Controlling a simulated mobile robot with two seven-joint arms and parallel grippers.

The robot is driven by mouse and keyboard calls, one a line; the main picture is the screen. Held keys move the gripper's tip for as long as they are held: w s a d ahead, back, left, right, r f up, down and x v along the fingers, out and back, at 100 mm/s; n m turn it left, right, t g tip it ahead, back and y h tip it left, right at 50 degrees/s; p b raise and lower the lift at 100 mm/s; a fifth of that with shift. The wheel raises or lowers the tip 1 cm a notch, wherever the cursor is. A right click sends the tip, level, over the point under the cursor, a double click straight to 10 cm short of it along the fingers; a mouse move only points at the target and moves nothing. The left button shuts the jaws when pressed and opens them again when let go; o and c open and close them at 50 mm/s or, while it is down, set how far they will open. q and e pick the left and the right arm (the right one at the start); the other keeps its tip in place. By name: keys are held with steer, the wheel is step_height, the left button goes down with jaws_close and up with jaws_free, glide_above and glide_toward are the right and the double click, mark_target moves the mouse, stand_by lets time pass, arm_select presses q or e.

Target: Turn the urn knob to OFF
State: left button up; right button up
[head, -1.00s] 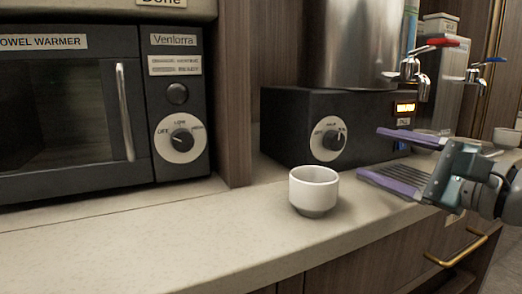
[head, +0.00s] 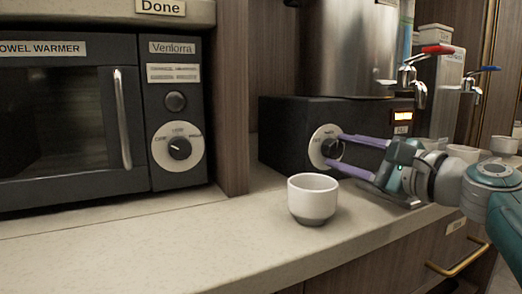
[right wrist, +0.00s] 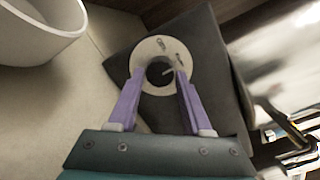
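The urn knob (head: 331,148) is a dark round knob on a white dial (head: 316,141) on the black urn base (head: 284,128). My right gripper (head: 337,151) has its two purple fingers spread at the dial, one above and one below the knob. In the right wrist view the knob (right wrist: 159,74) sits between the open fingertips (right wrist: 160,76), with small gaps visible beside it. I cannot tell if a fingertip touches it. The fingers partly cover the dial, and its setting is hard to read. My left gripper is not in view.
A white cup (head: 313,199) stands on the counter (head: 150,245) just below the right gripper. The steel urn (head: 350,50) and its red-handled tap (head: 413,78) rise above. A towel warmer (head: 70,115) with its own dial stands at left.

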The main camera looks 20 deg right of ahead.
jaws_close()
steer(key=shift+n, duration=0.3)
steer(key=shift+n+b, duration=0.35)
steer(key=shift+n, duration=0.55)
steer(key=n, duration=0.3)
steer(key=shift+g+b, duration=0.3)
steer(key=shift+b, duration=0.05)
steer(key=n, duration=0.3)
steer(key=n+h, duration=0.1)
steer(key=n, duration=0.1)
steer(key=shift+a+r+n, duration=0.1)
steer(key=shift+r+n, duration=0.1)
steer(key=shift+n, duration=0.2)
